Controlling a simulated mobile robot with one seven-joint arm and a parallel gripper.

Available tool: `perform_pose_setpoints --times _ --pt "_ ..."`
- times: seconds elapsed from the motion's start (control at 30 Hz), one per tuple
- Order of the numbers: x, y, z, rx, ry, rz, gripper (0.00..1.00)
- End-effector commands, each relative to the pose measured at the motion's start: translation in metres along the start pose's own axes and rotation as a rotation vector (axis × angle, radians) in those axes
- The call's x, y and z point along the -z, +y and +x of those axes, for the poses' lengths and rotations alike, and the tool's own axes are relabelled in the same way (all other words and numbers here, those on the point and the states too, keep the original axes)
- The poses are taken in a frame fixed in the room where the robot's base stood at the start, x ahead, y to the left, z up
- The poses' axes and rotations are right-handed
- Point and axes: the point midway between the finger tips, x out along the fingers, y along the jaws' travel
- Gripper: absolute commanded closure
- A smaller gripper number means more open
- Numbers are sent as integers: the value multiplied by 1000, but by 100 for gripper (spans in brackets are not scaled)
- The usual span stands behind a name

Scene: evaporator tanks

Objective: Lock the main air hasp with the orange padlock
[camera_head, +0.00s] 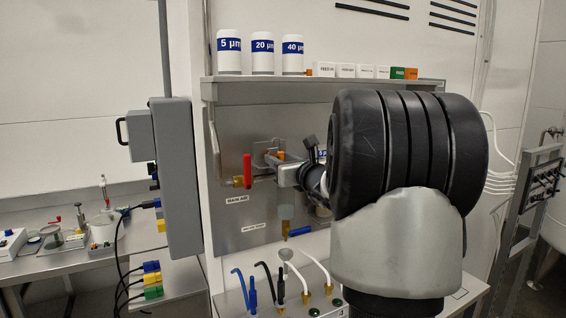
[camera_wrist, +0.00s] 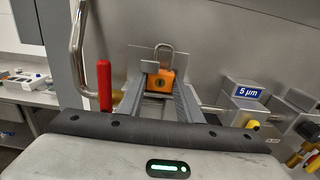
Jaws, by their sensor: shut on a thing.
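The orange padlock (camera_wrist: 161,81) is between the two fingertips of my gripper (camera_wrist: 159,88) in the wrist view, its metal shackle pointing up, away from the fingers. A grey metal tab (camera_wrist: 149,66) shows beside the shackle, in front of a grey plate. I cannot tell whether the shackle passes through it or is closed. In the head view the hasp plate (camera_head: 260,151) is on the steel panel above the MAIN AIR label (camera_head: 237,198). My gripper (camera_head: 281,166) is close to it, partly hidden by my arm, with a bit of orange at its tip.
A red valve handle (camera_head: 247,171) stands left of the hasp, close to my left finger in the wrist view (camera_wrist: 104,86). Filter housings, one labelled 5 µm (camera_wrist: 246,92), are to the right. A shelf (camera_head: 300,92) with white canisters and small boxes runs above.

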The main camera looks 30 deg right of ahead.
Motion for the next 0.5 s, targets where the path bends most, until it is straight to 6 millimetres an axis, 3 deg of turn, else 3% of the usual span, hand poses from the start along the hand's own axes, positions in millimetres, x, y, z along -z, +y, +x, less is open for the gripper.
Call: perform_pose_setpoints --times 0.5 --pt "1 16 0 -1 -1 0 100"
